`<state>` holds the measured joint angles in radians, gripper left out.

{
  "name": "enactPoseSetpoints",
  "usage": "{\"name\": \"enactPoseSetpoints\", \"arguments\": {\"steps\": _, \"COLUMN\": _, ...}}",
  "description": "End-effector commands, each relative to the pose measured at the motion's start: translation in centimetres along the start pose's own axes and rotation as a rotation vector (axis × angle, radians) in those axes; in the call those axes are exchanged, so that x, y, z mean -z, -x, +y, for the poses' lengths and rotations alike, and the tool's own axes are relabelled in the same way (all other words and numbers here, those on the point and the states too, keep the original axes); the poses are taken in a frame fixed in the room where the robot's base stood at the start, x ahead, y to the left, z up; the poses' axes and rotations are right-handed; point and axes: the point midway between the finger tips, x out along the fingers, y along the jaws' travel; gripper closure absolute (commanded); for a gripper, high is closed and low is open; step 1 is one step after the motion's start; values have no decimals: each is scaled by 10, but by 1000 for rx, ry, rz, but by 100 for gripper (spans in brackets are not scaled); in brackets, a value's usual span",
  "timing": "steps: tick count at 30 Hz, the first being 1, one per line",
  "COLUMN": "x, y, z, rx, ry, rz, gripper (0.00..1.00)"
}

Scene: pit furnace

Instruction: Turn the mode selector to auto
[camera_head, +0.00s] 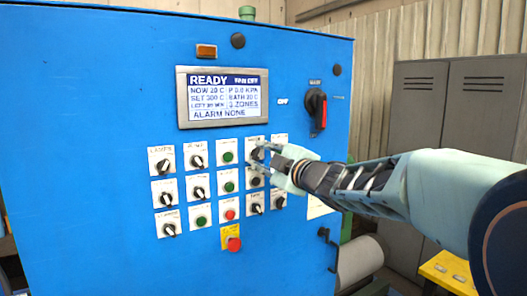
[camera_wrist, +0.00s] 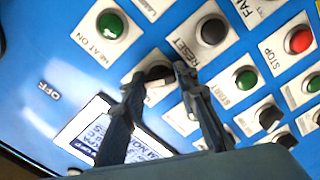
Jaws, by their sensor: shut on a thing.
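The blue control panel (camera_head: 110,90) carries rows of knobs and buttons on white plates. My gripper (camera_head: 263,153) is at the top row, fourth column. Its fingers close around a black selector knob (camera_head: 257,155), one on each side. In the wrist view my gripper (camera_wrist: 158,76) has its two dark fingers on either side of the knob (camera_wrist: 157,73). The knob's plate label is mostly covered, so its position marks cannot be read.
A black RESET button (camera_wrist: 212,30) and a green HEAT ON button (camera_wrist: 112,25) are close by. The display (camera_head: 222,97) reads READY. A red-handled main switch (camera_head: 316,108) is at upper right, and a red button on a yellow plate (camera_head: 233,243) is below.

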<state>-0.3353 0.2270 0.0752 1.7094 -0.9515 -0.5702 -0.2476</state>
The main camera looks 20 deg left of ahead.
Motion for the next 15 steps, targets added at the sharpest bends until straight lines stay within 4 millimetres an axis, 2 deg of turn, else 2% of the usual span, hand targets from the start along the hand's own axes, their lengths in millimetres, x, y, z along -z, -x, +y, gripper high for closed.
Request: {"name": "enactPoseSetpoints", "arguments": {"steps": 15, "x": 1, "y": 0, "z": 0, "rx": -1, "ry": -68, "rz": 3, "gripper": 97}}
